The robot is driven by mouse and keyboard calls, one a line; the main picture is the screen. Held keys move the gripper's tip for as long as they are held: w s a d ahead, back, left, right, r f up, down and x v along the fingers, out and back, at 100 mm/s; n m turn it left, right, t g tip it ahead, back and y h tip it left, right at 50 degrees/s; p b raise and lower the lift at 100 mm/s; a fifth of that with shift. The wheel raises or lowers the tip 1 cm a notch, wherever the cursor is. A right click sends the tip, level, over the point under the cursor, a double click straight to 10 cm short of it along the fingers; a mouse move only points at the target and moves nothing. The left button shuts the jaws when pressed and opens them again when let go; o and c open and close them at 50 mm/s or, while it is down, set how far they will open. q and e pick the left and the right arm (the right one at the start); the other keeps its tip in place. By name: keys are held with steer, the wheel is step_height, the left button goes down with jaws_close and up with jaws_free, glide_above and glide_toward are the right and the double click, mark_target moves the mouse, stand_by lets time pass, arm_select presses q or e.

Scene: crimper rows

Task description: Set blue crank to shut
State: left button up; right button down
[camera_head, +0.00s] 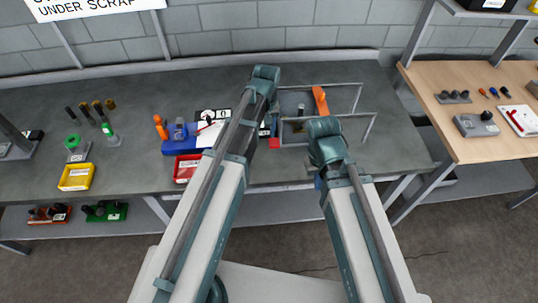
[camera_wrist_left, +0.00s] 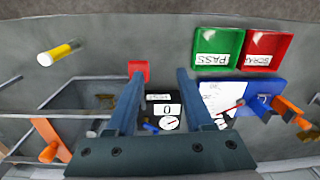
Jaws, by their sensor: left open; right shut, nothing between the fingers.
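The blue crank (camera_wrist_left: 150,128) shows small in the left wrist view, on or beside a black unit with a white "0" plate (camera_wrist_left: 168,109) and a round dial (camera_wrist_left: 170,123). Its exact angle is too small to tell. My left gripper (camera_wrist_left: 160,76) is open, its two blue fingers framing the black unit with nothing held. In the head view the unit's plate (camera_head: 264,132) peeks out beside my left forearm, which hides the crank. My right gripper (camera_head: 318,181) is shut and empty, mostly hidden behind its own arm.
A red block (camera_wrist_left: 138,70) is close by the left fingertips. A blue unit (camera_wrist_left: 262,98) with orange handles lies to one side, near green PASS (camera_wrist_left: 216,45) and red SCRAP (camera_wrist_left: 267,47) trays. A metal frame (camera_head: 345,84) with an orange handle (camera_head: 320,100) stands right of the unit.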

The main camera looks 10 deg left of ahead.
arm_select(q)
steer(key=s+d+f+m+b, duration=0.2)
steer(key=s, duration=0.2)
steer(key=shift+s+d+f, duration=0.3)
steer(key=shift+d+f, duration=0.05)
steer(key=shift+f, duration=0.05)
